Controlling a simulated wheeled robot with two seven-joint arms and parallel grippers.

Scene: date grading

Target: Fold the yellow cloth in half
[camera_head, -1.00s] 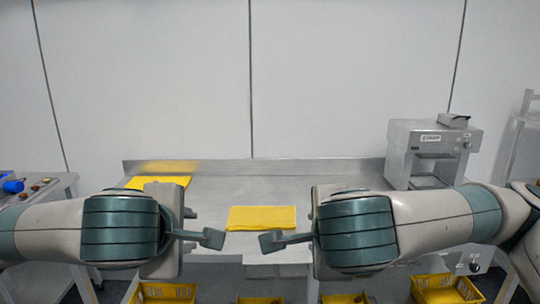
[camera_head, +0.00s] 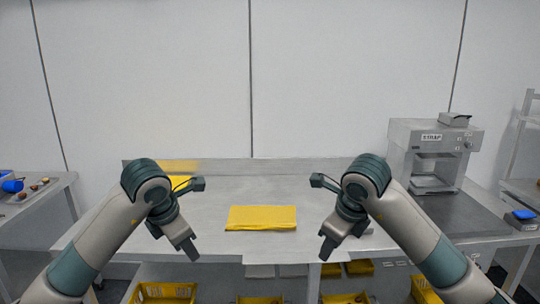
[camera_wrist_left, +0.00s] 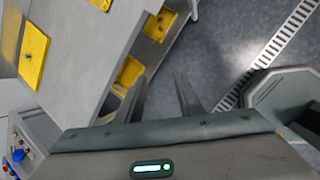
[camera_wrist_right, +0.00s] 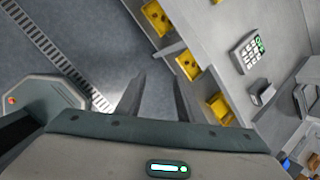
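The yellow cloth (camera_head: 261,217) lies as a flat, neat rectangle near the front edge of the metal table, in the middle of the head view. A thin second edge shows along its front; I cannot tell how its layers lie. My left gripper (camera_head: 188,249) is left of the cloth, apart from it, pointing down. My right gripper (camera_head: 327,247) is to its right, also apart. In the left wrist view, the left fingers (camera_wrist_left: 161,92) are spread and empty. In the right wrist view, the right fingers (camera_wrist_right: 159,92) are spread and empty.
Another yellow piece (camera_head: 177,182) lies at the table's back left, partly behind my left arm. A grey machine (camera_head: 433,150) stands at the right. Yellow crates (camera_head: 165,292) sit below the table. A left side table (camera_head: 30,212) holds small items.

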